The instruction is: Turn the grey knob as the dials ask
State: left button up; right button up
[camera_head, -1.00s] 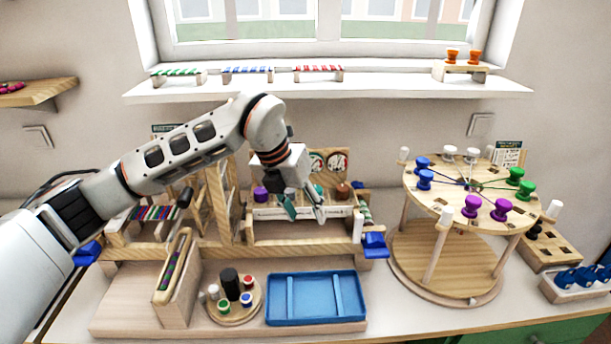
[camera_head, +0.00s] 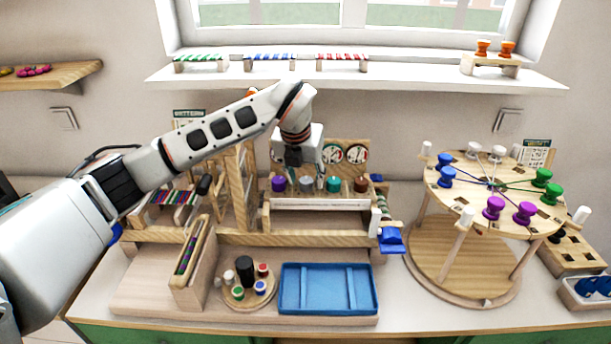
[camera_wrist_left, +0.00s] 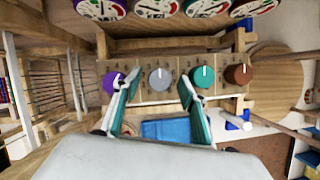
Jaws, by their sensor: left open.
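The grey knob (camera_head: 306,184) stands in a row on the wooden panel, between a purple knob (camera_head: 278,184) and a teal knob (camera_head: 333,184); a brown knob (camera_head: 361,185) is at the right end. In the left wrist view the grey knob (camera_wrist_left: 160,77) has a white pointer line directed roughly upward. My left gripper (camera_head: 294,168) is open at the knob row. Its teal fingers (camera_wrist_left: 160,92) appear on either side of the grey knob; contact cannot be told. Round dials (camera_head: 331,153) stand behind the knobs, some hidden by my arm. My right gripper is out of view.
A wooden frame (camera_head: 244,190) stands left of the knobs. A blue tray (camera_head: 283,290) and a round board with pegs (camera_head: 236,301) lie in front. A two-tier round stand (camera_head: 430,270) is to the right. A shelf (camera_head: 400,78) runs above.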

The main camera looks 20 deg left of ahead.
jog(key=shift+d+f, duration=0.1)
pick_arm(q)
jog(key=c, duration=1.1)
jog(key=shift+m, duration=0.3)
jog(key=shift+a+m+h, duration=0.15)
jog(key=shift+m+h, duration=0.25)
jog(key=shift+m, duration=0.5)
jog(key=shift+w+m+h, duration=0.1)
jog(key=shift+m+h, duration=0.4)
jog(key=shift+m, duration=1.2)
jog(key=shift+m+g+h, duration=0.3)
jog(key=shift+m+h, duration=0.1)
jog(key=shift+m, duration=0.1)
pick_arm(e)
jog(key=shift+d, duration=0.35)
